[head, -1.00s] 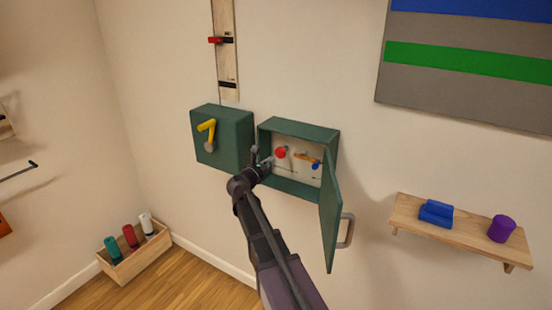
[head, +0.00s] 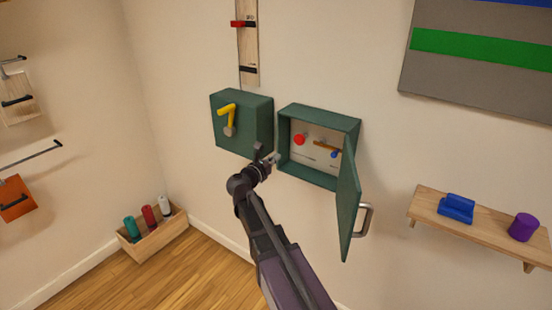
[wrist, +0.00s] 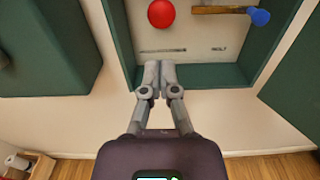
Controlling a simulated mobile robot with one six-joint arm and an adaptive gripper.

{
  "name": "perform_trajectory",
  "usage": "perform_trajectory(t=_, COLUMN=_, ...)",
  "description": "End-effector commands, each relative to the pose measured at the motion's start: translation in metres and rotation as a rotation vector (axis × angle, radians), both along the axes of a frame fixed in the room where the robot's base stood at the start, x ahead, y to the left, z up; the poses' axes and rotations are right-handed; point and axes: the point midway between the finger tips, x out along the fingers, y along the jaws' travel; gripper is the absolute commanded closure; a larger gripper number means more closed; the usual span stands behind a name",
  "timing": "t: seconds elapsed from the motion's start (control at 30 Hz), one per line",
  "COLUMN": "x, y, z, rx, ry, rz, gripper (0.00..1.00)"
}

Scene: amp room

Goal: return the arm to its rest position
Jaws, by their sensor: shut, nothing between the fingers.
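My gripper (head: 275,158) is at the end of my raised arm, just in front of the lower left edge of an open green wall cabinet (head: 318,181). In the wrist view my gripper (wrist: 158,66) has its two grey fingers together with nothing between them. The fingertips overlap the cabinet's lower rim (wrist: 205,77) in that view; I cannot tell whether they touch it. Inside the cabinet are a red round knob (head: 299,140) and a lever with a blue end (head: 335,154).
The cabinet door (head: 348,205) stands open toward me on the right. A closed green box (head: 255,130) with a yellow handle (head: 226,117) is at left. A wooden shelf (head: 480,228) holds blue and purple items. A crate (head: 160,238) with bottles stands on the floor.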

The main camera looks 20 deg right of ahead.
Motion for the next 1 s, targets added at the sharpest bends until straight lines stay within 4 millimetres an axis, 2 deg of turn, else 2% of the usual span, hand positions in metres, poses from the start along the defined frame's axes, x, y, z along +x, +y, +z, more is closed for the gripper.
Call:
perform_trajectory(t=0.67, x=-0.003, y=-0.003, z=-0.003, rx=0.027, ry=-0.011, rz=-0.008, gripper=1.0)
perform_trajectory(t=0.87, x=-0.02, y=-0.012, z=-0.02, rx=0.192, ry=-0.083, rz=-0.06, gripper=1.0)
perform_trajectory(t=1.0, x=-0.043, y=-0.02, z=-0.043, rx=0.402, ry=-0.177, rz=-0.138, gripper=1.0)
